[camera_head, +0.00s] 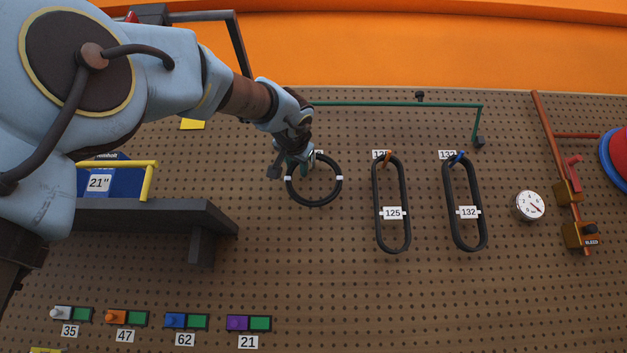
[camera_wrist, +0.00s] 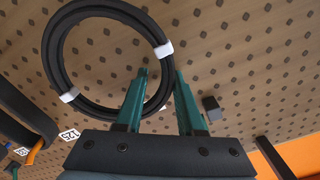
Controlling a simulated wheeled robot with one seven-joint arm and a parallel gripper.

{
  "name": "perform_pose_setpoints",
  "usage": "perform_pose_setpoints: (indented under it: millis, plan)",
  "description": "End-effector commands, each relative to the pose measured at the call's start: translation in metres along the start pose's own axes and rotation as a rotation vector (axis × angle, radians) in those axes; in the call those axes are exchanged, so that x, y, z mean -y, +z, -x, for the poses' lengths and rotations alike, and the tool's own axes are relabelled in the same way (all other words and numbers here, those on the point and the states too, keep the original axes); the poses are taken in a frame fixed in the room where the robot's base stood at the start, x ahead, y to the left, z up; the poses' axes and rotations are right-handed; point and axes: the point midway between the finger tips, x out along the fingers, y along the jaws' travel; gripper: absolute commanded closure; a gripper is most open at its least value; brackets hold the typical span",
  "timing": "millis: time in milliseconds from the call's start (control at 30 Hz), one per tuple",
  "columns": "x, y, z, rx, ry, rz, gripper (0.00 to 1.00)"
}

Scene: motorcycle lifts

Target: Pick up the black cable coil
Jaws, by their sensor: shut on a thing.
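The black cable coil (camera_head: 314,204) is a round ring with white ties, upright against the brown pegboard in the head view. My gripper (camera_head: 302,166) is at the coil's upper left. In the wrist view the coil (camera_wrist: 54,55) fills the upper left, and its near right side passes between the two green fingers of my gripper (camera_wrist: 162,90). The gripper is shut on the coil there. The coil's top is partly hidden by the gripper in the head view, so I cannot tell whether it still touches its hook.
Black loops labelled 125 (camera_head: 380,235) and 132 (camera_head: 452,230) hang to the right. A green pipe (camera_head: 400,104) runs above. A dark shelf (camera_head: 190,216) juts out at the left. A round gauge (camera_head: 529,205) is farther right. The pegboard below the coil is clear.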

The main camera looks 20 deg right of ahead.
Motion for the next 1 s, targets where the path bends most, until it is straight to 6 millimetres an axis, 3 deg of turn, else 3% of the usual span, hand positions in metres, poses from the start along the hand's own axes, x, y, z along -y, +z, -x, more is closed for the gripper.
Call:
perform_pose_setpoints:
  millis: [133, 667, 1000]
  plan:
    - [0.0, 0.0, 0.0, 0.0, 0.0, 0.0, 1.0]
    - [0.001, -0.001, 0.0, -0.002, 0.0, 0.0, 1.0]
    - [0.014, -0.013, -0.004, -0.002, -0.001, 0.001, 1.0]
